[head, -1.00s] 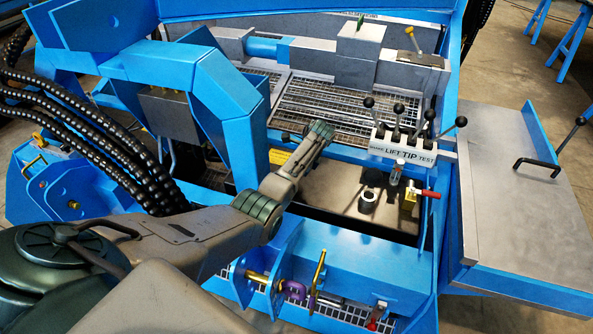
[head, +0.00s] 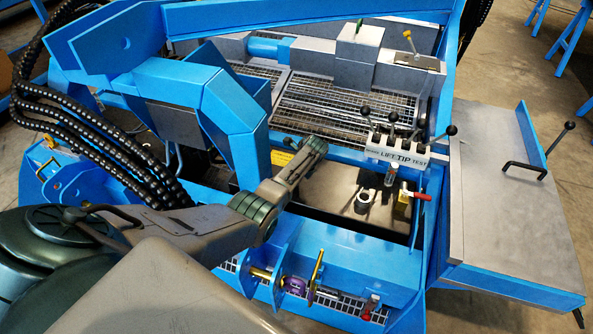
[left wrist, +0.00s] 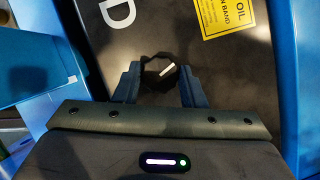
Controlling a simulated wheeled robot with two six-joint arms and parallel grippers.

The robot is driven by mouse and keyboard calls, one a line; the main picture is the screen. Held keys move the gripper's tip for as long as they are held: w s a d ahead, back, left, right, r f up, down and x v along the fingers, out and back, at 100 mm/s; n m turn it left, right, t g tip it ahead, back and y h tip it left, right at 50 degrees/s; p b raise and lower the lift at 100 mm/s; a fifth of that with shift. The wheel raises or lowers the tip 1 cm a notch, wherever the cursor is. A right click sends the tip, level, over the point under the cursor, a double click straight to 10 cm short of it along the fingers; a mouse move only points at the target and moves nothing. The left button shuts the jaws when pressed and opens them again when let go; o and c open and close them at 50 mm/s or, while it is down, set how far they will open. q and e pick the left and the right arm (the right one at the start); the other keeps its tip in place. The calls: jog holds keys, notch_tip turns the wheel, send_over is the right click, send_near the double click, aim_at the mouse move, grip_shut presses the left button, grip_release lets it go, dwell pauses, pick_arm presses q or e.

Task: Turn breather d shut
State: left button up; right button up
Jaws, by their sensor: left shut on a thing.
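Breather d is a dark, faceted knob (left wrist: 153,82) with a white pointer mark, seen in the left wrist view on a black surface beside a large white letter D (left wrist: 117,13). The mark slants toward the upper right. My left gripper (left wrist: 158,72) has its two blue fingers on either side of the knob, closed on it. In the head view my left arm reaches in from the left and its wrist (head: 312,148) is over the machine; the fingertips and knob are hidden there. My right gripper is not in view.
A yellow oil label (left wrist: 224,18) lies beside the knob, and blue frame walls stand close on both sides. In the head view a lever block (head: 405,152) and a red-handled valve (head: 421,196) are right of my wrist. A blue arch (head: 215,105) stands left of it.

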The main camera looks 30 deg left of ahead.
pick_arm(q)
jog(key=shift+s+r+m+t+p, duration=0.15)
jog(key=shift+m+t+p, duration=0.25)
jog(key=shift+m+p, duration=0.75)
jog(key=shift+m+t+h+p, duration=0.4)
jog(key=shift+m+p, duration=0.65)
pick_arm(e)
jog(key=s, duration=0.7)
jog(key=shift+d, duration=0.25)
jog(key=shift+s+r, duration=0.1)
pick_arm(q)
jog(key=o, duration=1)
